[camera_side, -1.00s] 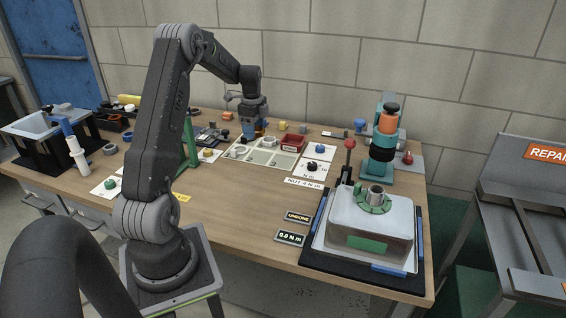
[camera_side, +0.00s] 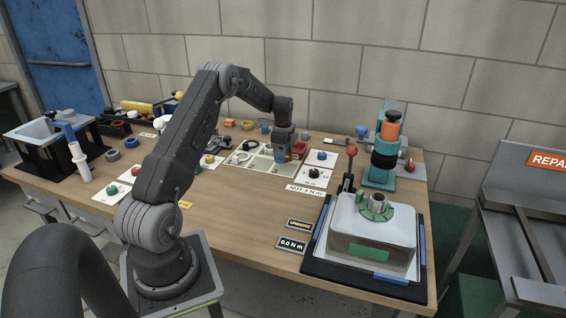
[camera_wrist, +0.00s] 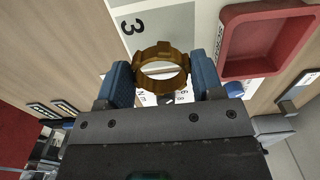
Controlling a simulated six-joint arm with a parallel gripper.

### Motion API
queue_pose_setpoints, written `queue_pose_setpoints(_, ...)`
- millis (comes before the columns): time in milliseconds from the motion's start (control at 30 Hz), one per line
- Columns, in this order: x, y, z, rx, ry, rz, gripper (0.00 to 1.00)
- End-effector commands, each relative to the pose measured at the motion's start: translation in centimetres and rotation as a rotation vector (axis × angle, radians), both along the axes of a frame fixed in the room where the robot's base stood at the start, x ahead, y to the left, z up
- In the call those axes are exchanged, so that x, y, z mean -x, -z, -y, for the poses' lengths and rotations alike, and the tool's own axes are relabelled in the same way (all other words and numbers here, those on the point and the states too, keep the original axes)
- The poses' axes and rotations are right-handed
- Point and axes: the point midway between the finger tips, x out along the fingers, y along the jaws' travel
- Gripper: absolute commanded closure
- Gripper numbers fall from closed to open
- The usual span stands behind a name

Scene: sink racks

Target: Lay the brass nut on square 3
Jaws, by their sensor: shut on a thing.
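The brass nut (camera_wrist: 147,55), a ring with lugs on its outside, is held between the two blue fingers of my gripper (camera_wrist: 162,76) in the wrist view. Beneath and behind it is a pale panel marked with a dark 3, square 3 (camera_wrist: 130,27). The nut appears above this panel; I cannot tell the exact gap. In the side view my gripper (camera_side: 281,156) is over the right part of the pale squared mat (camera_side: 243,169), beside the red tray. The nut is not clearly visible there.
The red tray (camera_wrist: 228,42) is close to the right finger in the wrist view; it also shows in the side view (camera_side: 299,149). A white card with knobs (camera_side: 318,166) lies right of the mat. The wooden table (camera_side: 235,215) is clear in front.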

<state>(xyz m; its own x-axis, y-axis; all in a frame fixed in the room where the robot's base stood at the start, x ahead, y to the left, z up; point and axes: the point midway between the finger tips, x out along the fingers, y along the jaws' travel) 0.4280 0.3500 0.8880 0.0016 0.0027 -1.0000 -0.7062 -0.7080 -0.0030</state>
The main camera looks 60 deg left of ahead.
Motion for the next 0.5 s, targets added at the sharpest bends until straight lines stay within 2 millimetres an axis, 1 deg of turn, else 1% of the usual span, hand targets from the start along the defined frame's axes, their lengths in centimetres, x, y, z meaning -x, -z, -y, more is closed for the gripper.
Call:
queue_pose_setpoints(233,0.1,3.4,0.0,0.002,0.000,-0.001,0.65)
queue_pose_setpoints(300,0.1,3.7,0.0,0.001,0.000,0.000,0.65)
queue_pose_setpoints(500,0.1,3.6,0.0,0.001,0.001,0.001,0.65)
